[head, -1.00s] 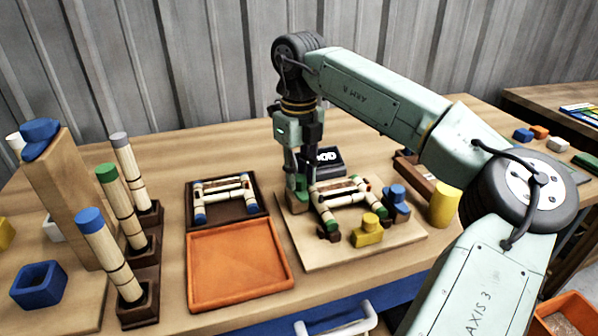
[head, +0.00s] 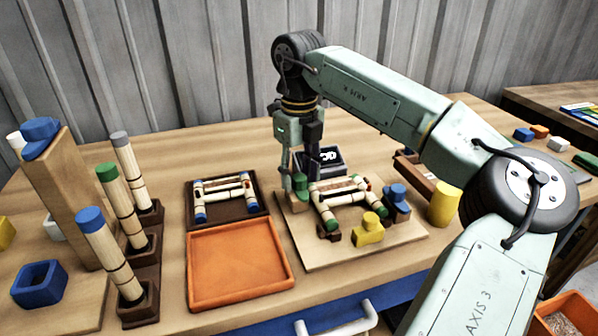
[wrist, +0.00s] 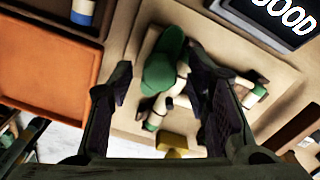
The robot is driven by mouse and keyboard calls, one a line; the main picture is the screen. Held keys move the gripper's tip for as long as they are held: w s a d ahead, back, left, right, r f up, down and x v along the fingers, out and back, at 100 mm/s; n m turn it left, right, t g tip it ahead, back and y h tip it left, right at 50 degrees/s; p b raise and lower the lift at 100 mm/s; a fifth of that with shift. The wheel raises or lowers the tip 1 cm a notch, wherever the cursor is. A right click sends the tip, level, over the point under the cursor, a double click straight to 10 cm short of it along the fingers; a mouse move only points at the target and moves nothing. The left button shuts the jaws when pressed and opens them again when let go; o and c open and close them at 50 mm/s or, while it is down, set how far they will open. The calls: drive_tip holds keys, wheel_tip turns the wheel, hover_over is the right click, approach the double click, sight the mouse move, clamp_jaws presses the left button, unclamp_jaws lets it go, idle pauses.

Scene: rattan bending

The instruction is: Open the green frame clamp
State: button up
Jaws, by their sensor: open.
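The green frame clamp (head: 299,183) stands at the back-left corner of the light wooden board (head: 312,260), beside the rattan frame (head: 345,197). In the wrist view its rounded green top (wrist: 165,62) lies between my two fingers, nearer the far ends. My gripper (head: 296,178) points down over the clamp. Its fingers are apart and I see no grip on the clamp; whether one touches it is unclear. The fingers hide part of the clamp in the head view. A yellow clamp (head: 368,232) and a blue clamp (head: 397,203) are on the same board.
A dark display (head: 322,158) stands close behind my gripper. An orange tray (head: 238,264) and a dark tray (head: 228,210) with another frame lie to the left. A yellow cylinder (head: 444,204) is at the right. Upright rattan poles (head: 112,190) stand further left.

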sight(299, 177)
drive_tip(key=shift+r, duration=0.1)
wheel_tip(299, 177, up, 12)
idle(0.4)
